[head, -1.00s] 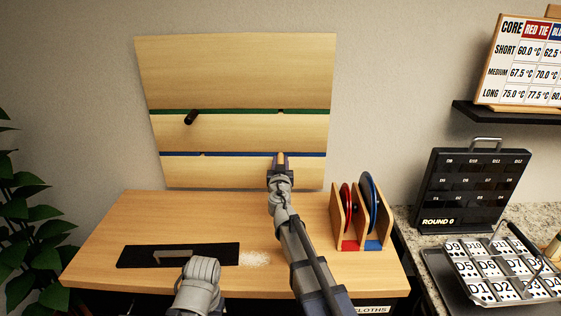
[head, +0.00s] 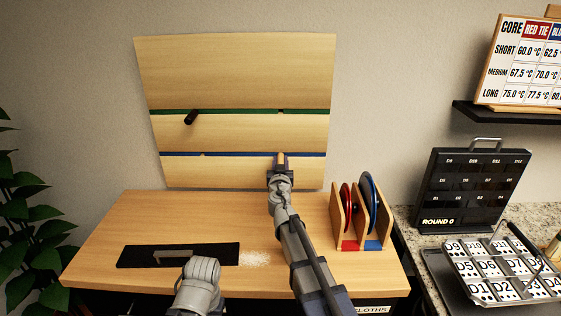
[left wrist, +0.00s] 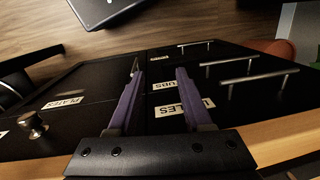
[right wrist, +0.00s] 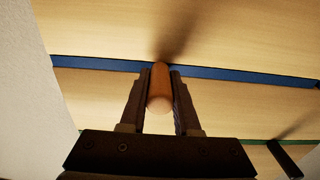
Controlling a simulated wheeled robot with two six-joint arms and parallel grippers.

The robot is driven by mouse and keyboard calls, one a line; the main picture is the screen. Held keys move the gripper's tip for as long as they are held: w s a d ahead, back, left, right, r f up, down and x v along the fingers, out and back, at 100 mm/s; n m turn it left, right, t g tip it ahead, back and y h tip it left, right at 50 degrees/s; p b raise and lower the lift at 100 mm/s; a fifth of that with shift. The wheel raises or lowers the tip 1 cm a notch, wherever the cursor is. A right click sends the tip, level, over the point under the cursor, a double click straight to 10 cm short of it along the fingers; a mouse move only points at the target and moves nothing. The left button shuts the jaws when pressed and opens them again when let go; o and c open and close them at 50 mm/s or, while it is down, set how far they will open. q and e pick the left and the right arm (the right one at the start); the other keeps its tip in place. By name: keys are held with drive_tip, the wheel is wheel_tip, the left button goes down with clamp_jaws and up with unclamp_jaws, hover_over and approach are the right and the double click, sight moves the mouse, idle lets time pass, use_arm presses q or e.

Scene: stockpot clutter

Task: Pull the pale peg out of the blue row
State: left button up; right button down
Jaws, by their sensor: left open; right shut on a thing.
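The pale peg (right wrist: 159,88) stands out from the blue row (right wrist: 230,73) of the wooden board in the right wrist view. In the head view the peg (head: 281,157) shows at the right part of the blue row (head: 235,155). My right gripper (right wrist: 160,80) is shut on the peg, with one finger on each side. The peg's far end is at the blue strip; I cannot tell how deep it sits. My left gripper (left wrist: 158,72) is open and empty, pointing at dark drawer fronts in the left wrist view.
A dark peg (head: 191,117) sticks out of the green row (head: 235,111). A wooden rack (head: 350,240) with red and blue discs stands right of the board.

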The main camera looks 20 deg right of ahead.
drive_tip(key=shift+v, duration=2.15)
idle(0.8)
drive_tip(key=v, duration=0.3)
drive_tip(key=shift+s+a, duration=0.1)
drive_tip(key=shift+s, duration=0.25)
